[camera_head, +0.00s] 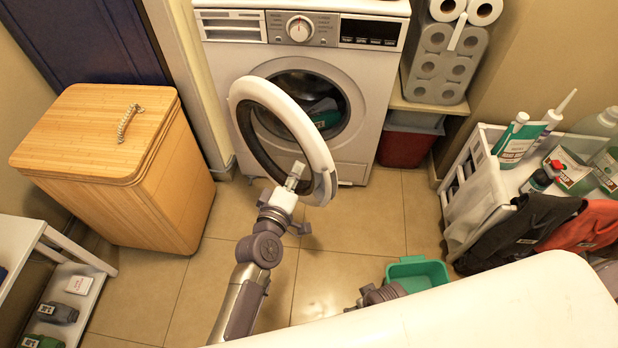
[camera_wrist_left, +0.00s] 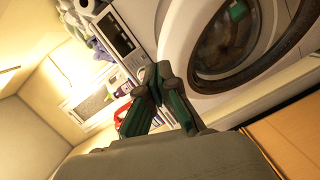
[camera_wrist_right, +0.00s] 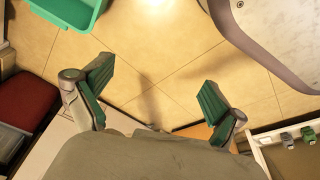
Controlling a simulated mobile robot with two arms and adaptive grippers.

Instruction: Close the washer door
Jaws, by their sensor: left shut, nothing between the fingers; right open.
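The white washer (camera_head: 370,95) stands against the back wall. Its round door (camera_head: 250,93) is swung open toward me, and laundry shows in the drum (camera_head: 318,100). My left gripper (camera_head: 297,170) is shut and empty, close to the lower right part of the door ring; whether it touches is unclear. In the left wrist view the shut fingertips (camera_wrist_left: 156,78) are beside the white door rim (camera_wrist_left: 180,45). My right gripper (camera_head: 378,294) is low over the floor, mostly hidden by my own body. In the right wrist view its fingers (camera_wrist_right: 157,82) are spread apart with nothing between them.
A wooden hamper (camera_head: 105,135) stands left of the washer. A green basin (camera_head: 418,272) lies on the floor near my right gripper. A white rack (camera_head: 475,205) with bottles and cloths is at right. Tiled floor (camera_head: 370,220) is clear before the washer.

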